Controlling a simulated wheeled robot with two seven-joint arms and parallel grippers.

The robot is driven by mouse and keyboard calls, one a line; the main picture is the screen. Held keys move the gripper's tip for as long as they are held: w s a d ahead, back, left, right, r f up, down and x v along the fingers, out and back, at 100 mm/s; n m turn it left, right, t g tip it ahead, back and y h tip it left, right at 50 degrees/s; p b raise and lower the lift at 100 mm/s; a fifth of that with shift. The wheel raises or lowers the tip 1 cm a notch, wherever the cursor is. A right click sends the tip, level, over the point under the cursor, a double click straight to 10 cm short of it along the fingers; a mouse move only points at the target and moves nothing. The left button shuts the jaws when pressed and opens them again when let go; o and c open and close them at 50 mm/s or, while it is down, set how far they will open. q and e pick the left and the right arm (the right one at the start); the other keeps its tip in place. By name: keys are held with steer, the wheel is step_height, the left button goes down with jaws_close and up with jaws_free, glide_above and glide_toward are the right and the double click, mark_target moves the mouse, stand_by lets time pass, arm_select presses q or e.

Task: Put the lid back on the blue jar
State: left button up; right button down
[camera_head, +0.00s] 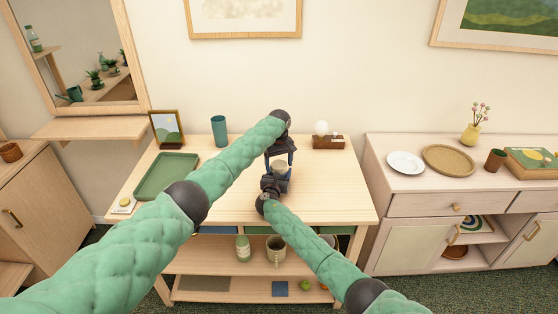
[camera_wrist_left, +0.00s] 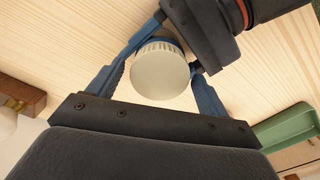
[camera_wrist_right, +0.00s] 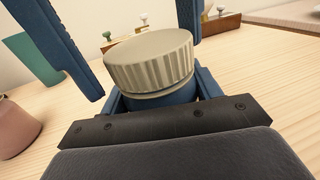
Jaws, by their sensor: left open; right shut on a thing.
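The cream ribbed lid (camera_head: 281,166) sits on top of the blue jar (camera_wrist_right: 172,99), level as far as I see; I cannot tell whether it is tightened. The lid shows large in the right wrist view (camera_wrist_right: 150,58) and from above in the left wrist view (camera_wrist_left: 160,72). My right gripper (camera_wrist_right: 160,104) is shut on the blue jar below the lid, over the table. My left gripper (camera_head: 279,155) comes down from above, open, its fingers on either side of the lid with a gap visible. Most of the jar is hidden by the lid and grippers.
On the wooden table (camera_head: 325,195) stand a green tray (camera_head: 167,175), a picture frame (camera_head: 167,129), a teal cup (camera_head: 219,131) and a wooden box (camera_head: 328,142). A mug (camera_head: 276,250) stands on the shelf below.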

arm_select(q)
steer(key=c, duration=1)
steer(key=m, duration=1.2)
steer(key=o, duration=1.1)
steer(key=shift+c, duration=0.2)
steer(key=shift+r, duration=0.1)
steer(key=shift+r, duration=2.15)
